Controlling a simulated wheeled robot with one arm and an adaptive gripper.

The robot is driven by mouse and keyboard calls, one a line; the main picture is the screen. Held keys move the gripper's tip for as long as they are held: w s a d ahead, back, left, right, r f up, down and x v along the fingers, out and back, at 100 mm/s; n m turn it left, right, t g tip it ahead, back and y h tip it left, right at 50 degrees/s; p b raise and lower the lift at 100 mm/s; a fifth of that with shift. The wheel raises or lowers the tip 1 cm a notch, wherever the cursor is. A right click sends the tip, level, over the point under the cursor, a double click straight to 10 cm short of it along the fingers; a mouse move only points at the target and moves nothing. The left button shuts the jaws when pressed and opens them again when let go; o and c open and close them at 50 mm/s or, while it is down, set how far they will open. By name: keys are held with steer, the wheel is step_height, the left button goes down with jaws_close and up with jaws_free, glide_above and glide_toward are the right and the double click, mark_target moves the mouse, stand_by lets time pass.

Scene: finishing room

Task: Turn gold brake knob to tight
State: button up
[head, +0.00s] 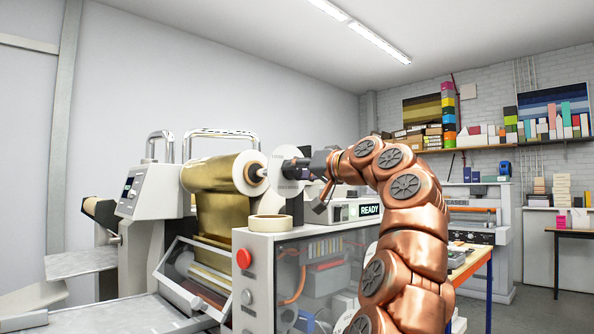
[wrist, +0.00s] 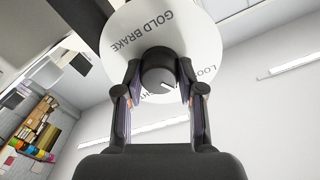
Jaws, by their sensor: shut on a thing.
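The gold brake knob (wrist: 158,75) is a dark round knob at the centre of a white dial disc (wrist: 143,20). The disc reads "GOLD BRAKE", with part of "LOOSE" at the right. Another word below the knob is mostly hidden by my gripper. A short white mark on the knob's face points to the lower right in the wrist view. My gripper (wrist: 159,72) is shut on the knob, one finger on each side.
A gold foil roll (head: 213,173) sits just left of the disc. A tape roll (head: 270,223) lies on the machine housing below my gripper, near a red button (head: 243,258). A "READY" display (head: 370,211) stands behind my arm. A shelf (head: 480,148) with boxes is at the back right.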

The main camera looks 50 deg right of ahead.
steer(key=shift+r+m+p, duration=0.15)
steer(key=shift+m+p, duration=0.55)
steer(key=shift+m, duration=0.3)
steer(key=shift+r+m+p, duration=0.1)
steer(key=shift+m+p, duration=0.4)
steer(key=shift+p, duration=0.1)
steer(key=m+p, duration=0.4)
steer(key=p, duration=0.1)
steer(key=shift+r, duration=0.15)
steer(key=m+p, duration=0.3)
steer(key=p, duration=0.1)
steer(key=shift+s+d+m, duration=0.1)
steer(key=shift+m, duration=0.2)
steer(key=m+p, duration=0.2)
steer(key=p, duration=0.1)
steer(key=shift+f+m, duration=0.2)
steer(key=shift+m, duration=0.1)
steer(key=shift+f+m+y+p, duration=0.15)
steer(key=shift+m+y+p, duration=0.15)
steer(key=shift+m+p, duration=0.2)
steer(key=shift+f, duration=0.1)
steer(key=o, duration=1.2)
steer(key=shift+c, duration=0.2)
